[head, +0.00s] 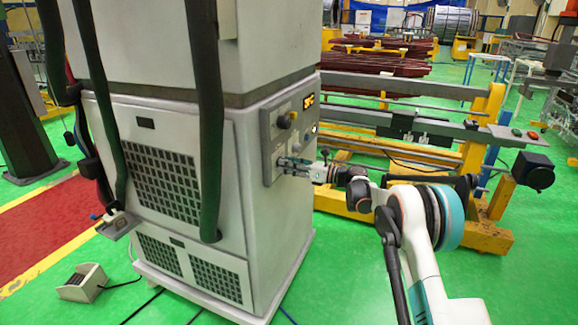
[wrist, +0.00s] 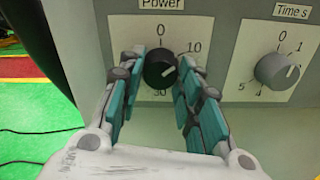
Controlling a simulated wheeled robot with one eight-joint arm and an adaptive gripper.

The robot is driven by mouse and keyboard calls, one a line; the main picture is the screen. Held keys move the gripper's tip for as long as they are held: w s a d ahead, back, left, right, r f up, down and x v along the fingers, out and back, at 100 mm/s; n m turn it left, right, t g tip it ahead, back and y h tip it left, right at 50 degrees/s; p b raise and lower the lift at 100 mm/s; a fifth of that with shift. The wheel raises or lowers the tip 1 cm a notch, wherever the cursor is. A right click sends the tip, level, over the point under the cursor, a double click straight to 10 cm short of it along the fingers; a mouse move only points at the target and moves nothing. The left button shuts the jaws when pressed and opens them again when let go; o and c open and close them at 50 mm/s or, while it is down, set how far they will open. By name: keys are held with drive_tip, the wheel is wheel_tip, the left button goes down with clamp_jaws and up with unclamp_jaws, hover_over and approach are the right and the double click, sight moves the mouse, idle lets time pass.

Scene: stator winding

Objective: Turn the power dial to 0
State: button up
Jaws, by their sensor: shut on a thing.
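The black round power dial (wrist: 158,72) sits on a white plate under the label "Power" in the wrist view. The figure 0 is above it, 10 at its upper right and 30 below. A small pale mark shows on the dial's right side. My gripper (wrist: 163,66) has its teal-padded fingers on both sides of the dial and is shut on it. In the head view my gripper (head: 284,164) is at the lower part of the control panel (head: 271,142) and hides the dial there.
A grey "Time s" dial (wrist: 278,71) is to the right of the power dial. The panel is on a grey cabinet (head: 225,220) with hanging dark hoses. A yellow-framed rack (head: 490,130) stands right of the cabinet, behind my arm. A foot pedal (head: 83,283) lies on the green floor.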

drive_tip(key=n+p, duration=0.1)
drive_tip(key=n, duration=0.9)
idle(0.7)
drive_tip(key=o, duration=1)
drive_tip(key=shift+o, duration=0.2)
drive_tip(key=v, duration=1.2)
drive_tip(key=shift+r, duration=0.1)
